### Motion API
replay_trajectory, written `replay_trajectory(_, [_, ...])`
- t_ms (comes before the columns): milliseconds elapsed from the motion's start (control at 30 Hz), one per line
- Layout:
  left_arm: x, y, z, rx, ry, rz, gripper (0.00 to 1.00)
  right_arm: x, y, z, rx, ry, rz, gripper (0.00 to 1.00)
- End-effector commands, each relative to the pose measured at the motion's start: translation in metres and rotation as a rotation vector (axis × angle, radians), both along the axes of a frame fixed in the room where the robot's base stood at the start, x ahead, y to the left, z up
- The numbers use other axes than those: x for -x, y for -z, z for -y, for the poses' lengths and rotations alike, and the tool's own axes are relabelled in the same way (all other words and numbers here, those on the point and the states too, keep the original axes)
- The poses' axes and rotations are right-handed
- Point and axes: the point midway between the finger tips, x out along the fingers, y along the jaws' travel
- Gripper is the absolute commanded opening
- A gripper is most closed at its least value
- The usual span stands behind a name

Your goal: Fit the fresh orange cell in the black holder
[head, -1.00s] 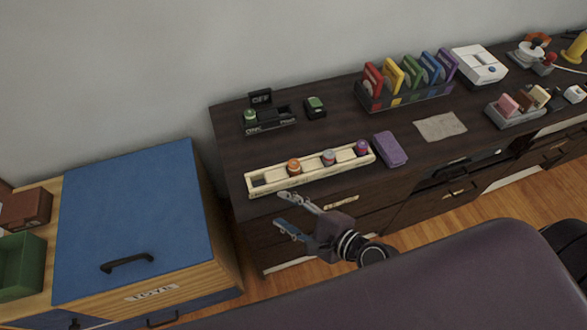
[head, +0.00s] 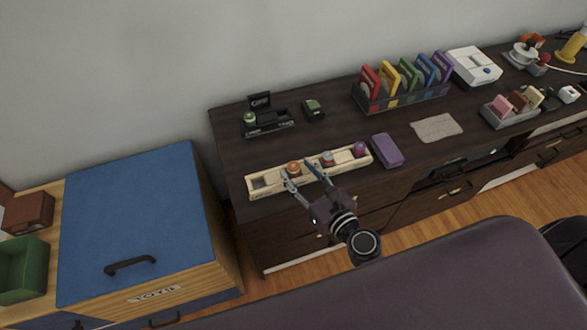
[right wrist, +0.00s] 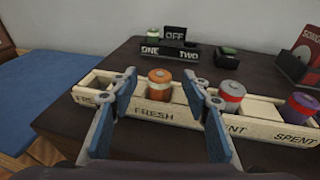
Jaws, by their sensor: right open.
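The orange cell (head: 293,168) stands upright in the cream wooden tray (head: 262,184); in the right wrist view the orange cell (right wrist: 159,84) stands behind the tray's FRESH label. My right gripper (head: 301,171) is open and empty at the tray's front. In the right wrist view its fingers (right wrist: 160,88) lie to either side of the orange cell, with gaps. The black holder (head: 268,122) is behind the tray, with a green cell (head: 249,119) in its left place, above ONE. The place above TWO looks empty. An OFF sign stands at the holder's back. My left gripper is out of view.
In the tray, a red-and-grey cell (head: 327,158) and a purple cell (head: 360,149) stand to the right by SPENT labels. A dark green block (head: 313,110) is right of the holder. A purple block (head: 387,150) is right of the tray. The dresser top between tray and holder is clear.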

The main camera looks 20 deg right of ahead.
Motion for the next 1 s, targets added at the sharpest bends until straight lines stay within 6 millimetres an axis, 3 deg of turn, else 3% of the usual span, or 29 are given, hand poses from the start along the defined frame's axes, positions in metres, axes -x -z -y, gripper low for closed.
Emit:
replay_trajectory(200, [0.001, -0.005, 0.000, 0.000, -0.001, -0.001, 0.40, -0.025, 0.004, -0.006, 0.001, 0.000, 0.001, 0.44])
replay_trajectory(500, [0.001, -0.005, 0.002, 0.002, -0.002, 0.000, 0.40, -0.028, 0.006, -0.007, 0.001, -0.001, -0.001, 0.44])
replay_trajectory(900, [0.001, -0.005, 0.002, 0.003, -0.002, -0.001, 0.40, -0.028, 0.005, -0.007, 0.002, -0.001, 0.000, 0.01])
replay_trajectory(1000, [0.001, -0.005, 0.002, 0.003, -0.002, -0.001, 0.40, -0.029, 0.005, -0.007, 0.002, 0.000, 0.001, 0.00])
